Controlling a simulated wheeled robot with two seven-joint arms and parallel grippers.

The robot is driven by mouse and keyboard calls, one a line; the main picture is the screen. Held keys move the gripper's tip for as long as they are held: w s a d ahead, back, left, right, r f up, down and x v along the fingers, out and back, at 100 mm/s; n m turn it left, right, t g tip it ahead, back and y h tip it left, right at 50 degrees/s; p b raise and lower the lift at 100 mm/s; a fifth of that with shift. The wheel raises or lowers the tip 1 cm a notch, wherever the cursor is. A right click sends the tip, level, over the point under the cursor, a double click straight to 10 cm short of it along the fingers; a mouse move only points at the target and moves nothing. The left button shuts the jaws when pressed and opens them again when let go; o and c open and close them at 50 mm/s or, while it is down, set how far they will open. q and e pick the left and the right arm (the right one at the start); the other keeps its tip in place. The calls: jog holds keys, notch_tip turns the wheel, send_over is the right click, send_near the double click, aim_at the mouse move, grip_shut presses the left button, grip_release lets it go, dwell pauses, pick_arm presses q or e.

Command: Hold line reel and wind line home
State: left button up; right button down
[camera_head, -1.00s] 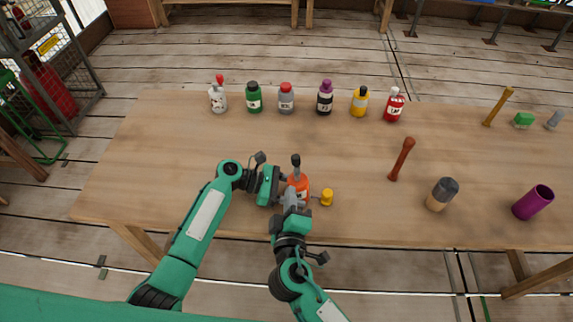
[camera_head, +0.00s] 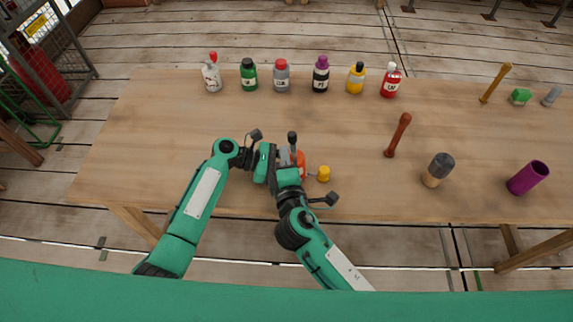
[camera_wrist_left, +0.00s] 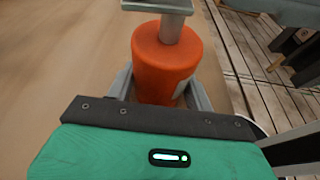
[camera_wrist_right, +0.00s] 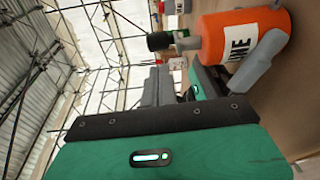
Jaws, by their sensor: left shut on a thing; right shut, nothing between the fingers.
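The line reel is an orange cylinder (camera_head: 300,160) standing near the table's front edge. In the right wrist view the reel (camera_wrist_right: 215,38) bears a white label reading LINE. My left gripper (camera_head: 281,158) is shut around the reel's body; its fingers flank it in the left wrist view (camera_wrist_left: 162,88). A grey crank arm (camera_wrist_left: 160,6) sits on top of the reel, with a dark knob (camera_head: 292,138). My right gripper (camera_head: 288,168) is shut and empty beside the reel. Its fingers (camera_wrist_right: 157,82) are close to the dark knob; contact is unclear. A yellow piece (camera_head: 323,174) lies right of the reel.
Several labelled bottles (camera_head: 320,75) stand along the back of the table (camera_head: 230,125). To the right are a red-brown club-shaped object (camera_head: 398,135), a grey-and-tan cylinder (camera_head: 438,170) and a purple cup (camera_head: 528,178).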

jog(key=w, duration=0.3)
jog(key=w+a, duration=0.1)
jog(key=shift+w+f, duration=0.2)
jog(key=shift+w, duration=0.15)
jog(key=shift+d, duration=0.1)
jog(key=shift+d, duration=0.4)
jog(key=shift+w, duration=0.2)
jog(key=s, duration=1)
jog(key=shift+a+r, duration=0.25)
jog(key=shift+a, duration=0.15)
